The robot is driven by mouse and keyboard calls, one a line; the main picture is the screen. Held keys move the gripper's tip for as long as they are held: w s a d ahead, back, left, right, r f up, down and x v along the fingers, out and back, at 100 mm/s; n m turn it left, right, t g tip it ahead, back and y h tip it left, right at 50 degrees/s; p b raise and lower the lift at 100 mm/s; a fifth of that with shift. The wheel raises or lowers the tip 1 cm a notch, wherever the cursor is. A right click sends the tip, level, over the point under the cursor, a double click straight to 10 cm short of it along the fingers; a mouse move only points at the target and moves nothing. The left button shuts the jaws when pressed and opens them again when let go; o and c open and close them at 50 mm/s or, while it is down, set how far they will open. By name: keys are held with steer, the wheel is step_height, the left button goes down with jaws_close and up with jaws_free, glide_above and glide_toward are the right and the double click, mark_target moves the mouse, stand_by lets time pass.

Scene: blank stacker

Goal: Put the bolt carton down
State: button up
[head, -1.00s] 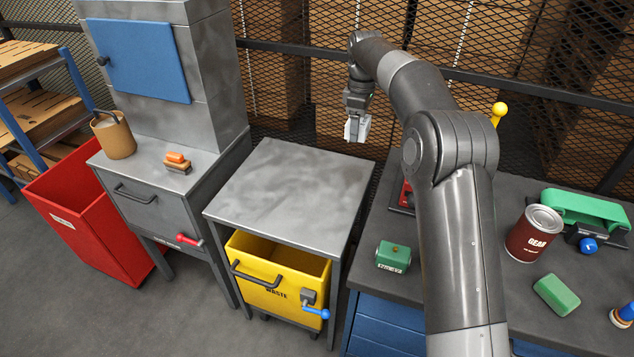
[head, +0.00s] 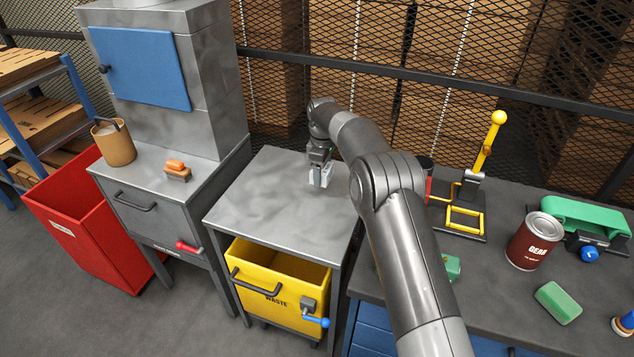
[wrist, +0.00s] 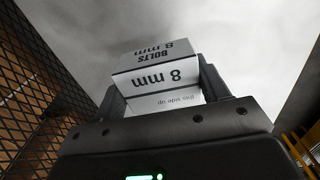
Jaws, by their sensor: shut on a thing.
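The bolt carton (wrist: 158,75) is a white box printed "BOLTS 8 mm" and "this side up"; its print shows upside down in the wrist view. My gripper (head: 320,178) is shut on it, with one dark finger on each side. In the head view the carton (head: 322,175) is a small pale shape between the fingers, over the back right part of the bare grey metal table (head: 262,205). I cannot tell whether the carton touches the tabletop or hangs just above it.
A yellow waste bin (head: 275,278) stands under the table. A grey cabinet with a brush (head: 177,172) and a tan pot (head: 114,143) is at left. The right bench holds a yellow-handled press (head: 470,200), a red-brown gear can (head: 535,240) and a green block (head: 558,302). Mesh fencing runs behind.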

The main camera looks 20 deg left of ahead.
mark_target(317, 189)
steer(key=shift+a+f, duration=0.6)
steer(key=shift+a, duration=0.3)
steer(key=shift+f, duration=1.9)
steer(key=shift+f, duration=0.15)
steer(key=o, duration=1.1)
step_height(317, 189, up, 12)
steer(key=shift+f, duration=0.2)
steer(key=shift+r, duration=0.35)
